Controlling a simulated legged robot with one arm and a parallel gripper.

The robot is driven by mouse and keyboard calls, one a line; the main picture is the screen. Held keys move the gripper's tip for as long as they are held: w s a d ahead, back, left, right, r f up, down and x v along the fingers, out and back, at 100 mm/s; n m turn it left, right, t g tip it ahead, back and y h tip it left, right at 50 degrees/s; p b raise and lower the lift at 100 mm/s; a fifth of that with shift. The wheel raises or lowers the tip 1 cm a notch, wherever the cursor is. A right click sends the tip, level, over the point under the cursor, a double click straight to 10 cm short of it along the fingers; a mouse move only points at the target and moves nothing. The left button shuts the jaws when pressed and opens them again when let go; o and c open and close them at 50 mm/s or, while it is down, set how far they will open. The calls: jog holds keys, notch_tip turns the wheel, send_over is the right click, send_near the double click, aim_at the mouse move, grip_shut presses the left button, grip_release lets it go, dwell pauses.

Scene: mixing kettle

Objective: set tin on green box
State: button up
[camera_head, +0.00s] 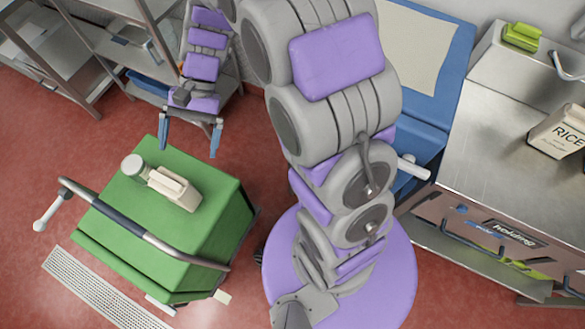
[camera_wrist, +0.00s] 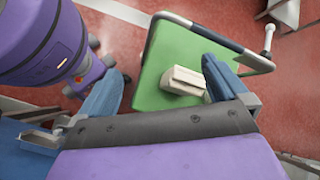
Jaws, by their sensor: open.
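A cream tin (camera_head: 165,184) with a round end and a raised handle lies on top of the green box (camera_head: 205,245). In the wrist view the tin (camera_wrist: 184,82) rests on the green box top (camera_wrist: 165,50), beside one of my fingers, which partly covers it. My gripper (camera_head: 190,140) is open and empty, with its two blue fingers spread apart. It hangs above and behind the box, clear of the tin in the head view. In the wrist view my gripper (camera_wrist: 160,88) shows its fingers wide apart.
A grey push handle (camera_head: 130,222) runs around the box's near side. Metal shelves (camera_head: 90,45) stand at the back left. A steel counter (camera_head: 490,110) with a rice container (camera_head: 560,132) is at the right. A floor grate (camera_head: 100,290) lies at the front left.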

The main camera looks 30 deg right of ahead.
jog(key=s+d+r+n+t+h, duration=0.1)
jog(key=s+d+r+n+h, duration=0.1)
jog(key=s+d, duration=0.5)
jog(key=s+d+r+n+t+h, duration=0.2)
jog(key=s+d+h, duration=0.3)
jog(key=s, duration=0.8)
jog(key=d+r+n, duration=0.1)
jog(key=d, duration=0.2)
jog(key=shift+s, duration=0.4)
